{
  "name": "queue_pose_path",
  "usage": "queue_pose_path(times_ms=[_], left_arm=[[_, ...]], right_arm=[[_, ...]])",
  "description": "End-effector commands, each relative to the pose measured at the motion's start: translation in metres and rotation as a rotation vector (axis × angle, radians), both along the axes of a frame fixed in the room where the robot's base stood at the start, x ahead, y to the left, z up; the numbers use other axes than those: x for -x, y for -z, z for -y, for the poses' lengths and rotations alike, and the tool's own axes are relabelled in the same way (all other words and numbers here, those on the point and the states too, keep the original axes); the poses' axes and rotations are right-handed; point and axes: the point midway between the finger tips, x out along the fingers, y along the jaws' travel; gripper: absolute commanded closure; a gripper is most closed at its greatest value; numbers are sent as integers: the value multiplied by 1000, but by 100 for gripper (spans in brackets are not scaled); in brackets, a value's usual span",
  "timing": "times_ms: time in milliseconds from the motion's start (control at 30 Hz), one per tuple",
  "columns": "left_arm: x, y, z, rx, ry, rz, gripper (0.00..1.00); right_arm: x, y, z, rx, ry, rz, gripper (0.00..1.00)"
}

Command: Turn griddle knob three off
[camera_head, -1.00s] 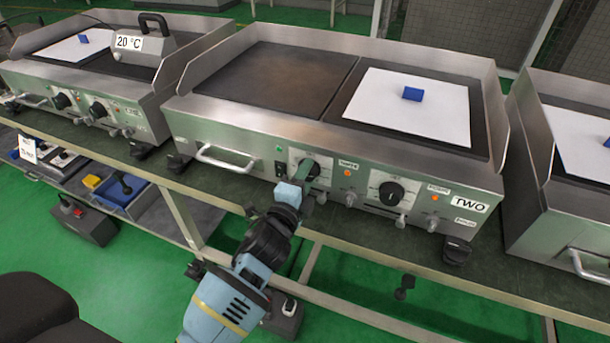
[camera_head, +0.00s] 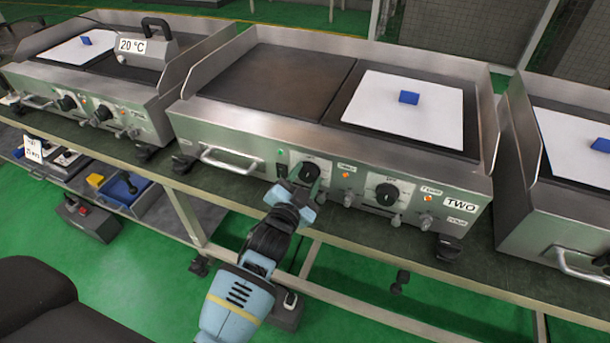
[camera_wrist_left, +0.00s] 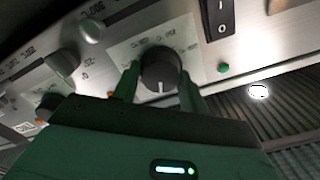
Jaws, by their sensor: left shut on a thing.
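The middle griddle, marked TWO (camera_head: 462,203), has two round black knobs on its front panel. My left gripper (camera_head: 307,183) is at its left knob (camera_head: 308,171). In the left wrist view my left gripper (camera_wrist_left: 158,85) has a finger on each side of this black knob (camera_wrist_left: 160,68) and is shut on it. The knob's white pointer line points down in that view; the dial print is too small to read. The right knob (camera_head: 387,194) is free, and its own label is not readable. My right gripper is not in view.
Small metal valves and orange lamps (camera_head: 346,174) sit beside the knobs. A rocker switch (camera_wrist_left: 218,16) and a green lamp (camera_wrist_left: 223,68) are close to the gripped knob. A white sheet with a blue block (camera_head: 409,97) lies on the right plate. Other griddles stand on both sides.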

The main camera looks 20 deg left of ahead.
Motion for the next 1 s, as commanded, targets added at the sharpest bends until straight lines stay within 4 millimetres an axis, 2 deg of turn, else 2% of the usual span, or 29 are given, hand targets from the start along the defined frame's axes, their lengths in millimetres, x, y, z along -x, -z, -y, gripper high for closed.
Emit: queue_pose_path(times_ms=[200,433,1000], left_arm=[[-1,-3,0,171,0,-4,80],[-1,-2,-1,294,0,-8,80],[0,-1,-1,368,0,-10,80]], right_arm=[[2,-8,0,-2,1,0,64],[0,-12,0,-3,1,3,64],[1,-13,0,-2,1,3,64]])
